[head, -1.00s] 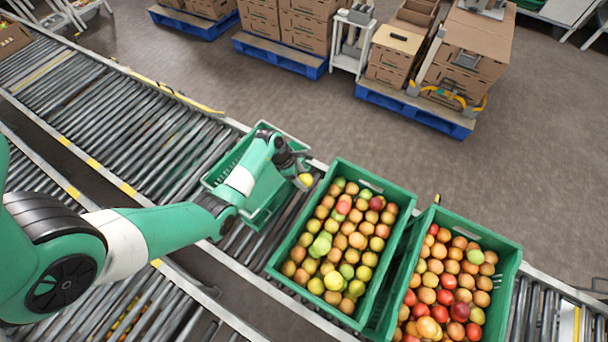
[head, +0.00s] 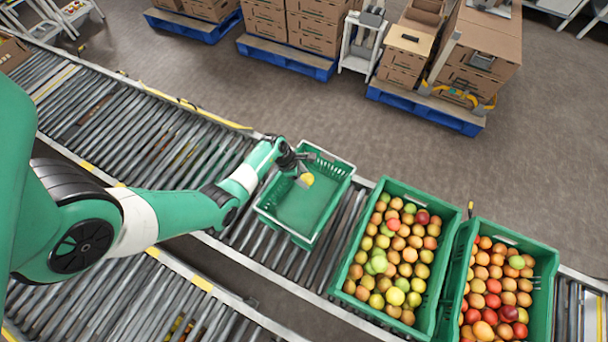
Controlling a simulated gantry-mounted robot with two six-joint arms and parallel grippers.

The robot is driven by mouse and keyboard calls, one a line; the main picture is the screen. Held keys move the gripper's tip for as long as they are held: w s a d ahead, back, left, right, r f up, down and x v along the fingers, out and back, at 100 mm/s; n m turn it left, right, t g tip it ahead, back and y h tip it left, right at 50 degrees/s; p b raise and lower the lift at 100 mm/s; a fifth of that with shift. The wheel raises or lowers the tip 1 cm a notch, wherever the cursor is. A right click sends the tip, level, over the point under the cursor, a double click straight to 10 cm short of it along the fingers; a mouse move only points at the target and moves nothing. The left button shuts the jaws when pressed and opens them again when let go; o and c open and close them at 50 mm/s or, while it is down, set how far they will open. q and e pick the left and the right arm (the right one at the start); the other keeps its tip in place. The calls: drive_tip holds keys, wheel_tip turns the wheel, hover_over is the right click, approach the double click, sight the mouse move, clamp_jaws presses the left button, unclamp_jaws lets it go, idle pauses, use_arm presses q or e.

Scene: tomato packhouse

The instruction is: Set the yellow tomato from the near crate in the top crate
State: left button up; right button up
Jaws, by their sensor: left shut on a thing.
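My left gripper (head: 303,178) is shut on a small yellow tomato (head: 307,179). It holds it over the inside of an empty green crate (head: 328,226) on the roller conveyor. I cannot tell exactly how high the tomato is above the crate floor. To the right stands a green crate full of mixed red, orange, green and yellow tomatoes (head: 345,268). A second full green crate (head: 549,300) stands beyond it at the lower right. My right gripper is not in view.
The roller conveyor (head: 150,140) runs from upper left to lower right, with free rollers left of the empty crate. Another conveyor lies nearer. Pallets with brown cartons (head: 290,30) and a white stand (head: 362,45) are on the floor behind.

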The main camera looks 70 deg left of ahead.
use_arm(q)
wheel_tip(320, 180, down, 15)
drive_tip(key=b, duration=1.3)
drive_tip(key=shift+f+b, duration=0.6)
drive_tip(key=shift+f+b, duration=0.45)
drive_tip(key=shift+f, duration=0.15)
drive_tip(key=o, duration=1)
drive_tip(key=c, duration=0.3)
drive_tip(key=shift+c, duration=0.2)
drive_tip(key=shift+r, duration=0.1)
wheel_tip(320, 180, up, 7)
drive_tip(key=p, duration=0.7)
